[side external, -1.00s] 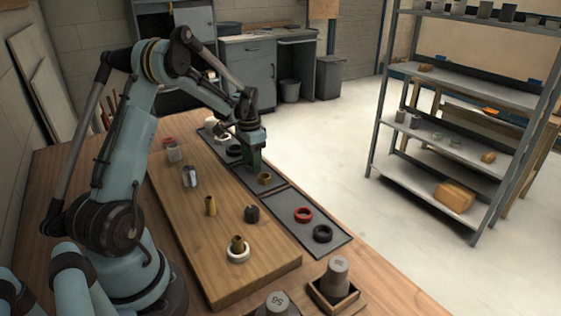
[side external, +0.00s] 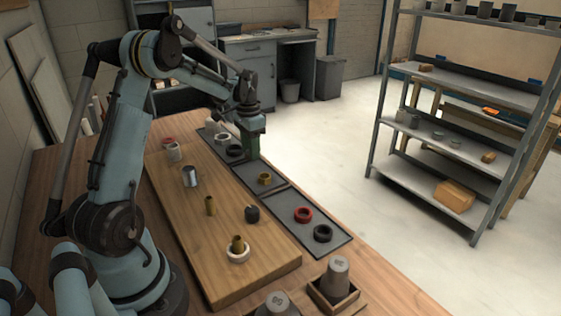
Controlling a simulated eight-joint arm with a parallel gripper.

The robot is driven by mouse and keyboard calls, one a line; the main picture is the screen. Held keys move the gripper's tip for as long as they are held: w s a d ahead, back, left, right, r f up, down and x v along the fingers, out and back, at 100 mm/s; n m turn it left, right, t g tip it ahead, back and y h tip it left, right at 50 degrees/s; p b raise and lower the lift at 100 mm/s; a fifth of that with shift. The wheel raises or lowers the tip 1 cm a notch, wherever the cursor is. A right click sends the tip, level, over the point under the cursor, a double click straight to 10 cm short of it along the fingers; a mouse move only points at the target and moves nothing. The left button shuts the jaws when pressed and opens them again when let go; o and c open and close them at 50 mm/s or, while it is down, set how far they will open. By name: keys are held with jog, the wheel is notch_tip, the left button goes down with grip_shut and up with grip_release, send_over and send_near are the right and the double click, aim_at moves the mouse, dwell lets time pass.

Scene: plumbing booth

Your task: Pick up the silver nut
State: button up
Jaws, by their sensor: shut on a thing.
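My gripper (side external: 250,155) points down over the far side of the dark tray (side external: 283,192), behind the brass ring (side external: 264,179) in the picture. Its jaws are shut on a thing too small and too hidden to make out. I cannot pick out a silver nut for certain anywhere in view. A shiny silver cylindrical piece (side external: 190,178) stands on the wooden board, to the left of my gripper and apart from it.
The tray also holds a red ring (side external: 303,215), a black ring (side external: 323,233) and a dark ring (side external: 235,150). The wooden board (side external: 222,262) bears a brass piece (side external: 210,206), a dark fitting (side external: 252,214) and a white ring (side external: 238,254). Weights stand at the front.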

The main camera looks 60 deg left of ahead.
jog(key=w+d+r, duration=0.1)
jog(key=d+r, duration=0.5)
jog(key=d, duration=0.5)
send_near(237, 238)
jog(key=shift+w+a+f, duration=0.2)
jog(key=shift+w+f, duration=0.1)
jog(key=shift+w, duration=0.1)
jog(key=shift+s+d+f, duration=0.15)
jog(key=shift+s+f, duration=0.15)
jog(key=shift+s, duration=0.05)
jog(key=shift+f, duration=3.3)
jog(key=shift+f, duration=0.1)
